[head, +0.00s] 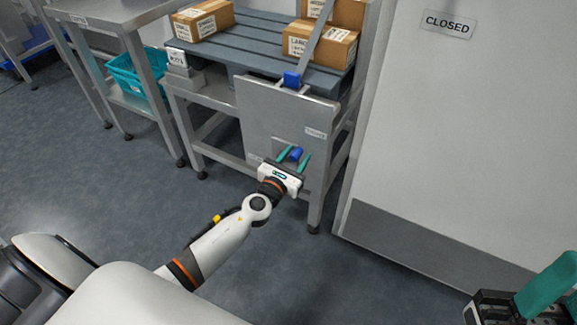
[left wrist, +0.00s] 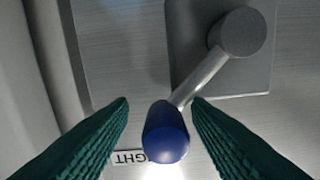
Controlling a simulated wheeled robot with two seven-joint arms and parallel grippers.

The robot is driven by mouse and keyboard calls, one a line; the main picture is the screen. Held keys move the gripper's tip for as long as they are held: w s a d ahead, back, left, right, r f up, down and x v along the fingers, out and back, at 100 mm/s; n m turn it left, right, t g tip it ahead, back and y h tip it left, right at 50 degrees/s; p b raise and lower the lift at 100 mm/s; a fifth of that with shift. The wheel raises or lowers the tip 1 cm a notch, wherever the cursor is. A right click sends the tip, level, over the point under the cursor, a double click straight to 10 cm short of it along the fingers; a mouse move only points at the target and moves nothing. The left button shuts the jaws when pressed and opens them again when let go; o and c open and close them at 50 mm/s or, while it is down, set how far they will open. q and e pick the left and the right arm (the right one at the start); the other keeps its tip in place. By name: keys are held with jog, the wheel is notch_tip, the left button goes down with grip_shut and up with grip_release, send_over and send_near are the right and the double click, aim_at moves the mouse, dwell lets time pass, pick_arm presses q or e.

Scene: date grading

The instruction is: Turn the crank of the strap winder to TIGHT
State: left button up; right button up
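The strap winder's grey metal panel (head: 275,110) is on the front of the pallet bench. Its crank has a blue knob (head: 296,154), which also shows in the left wrist view (left wrist: 165,133), and a metal arm (left wrist: 203,78) running up right to a round hub (left wrist: 242,32). My left gripper (head: 294,157) is open, its green fingers on either side of the knob with gaps visible. A partly hidden label (left wrist: 130,157) beside the knob shows upside-down letters ending "GHT". My right gripper (head: 545,290) is partly in view at the bottom right; its opening is unclear.
A strap (head: 312,40) runs up from a blue piece (head: 292,80) at the panel's top. Cardboard boxes (head: 203,20) sit on the grey pallet (head: 250,42). Floor in front is clear.

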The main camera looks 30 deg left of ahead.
pick_arm(q)
jog(key=s, duration=1.1)
jog(key=shift+s+a, duration=0.2)
jog(key=shift+s, duration=0.05)
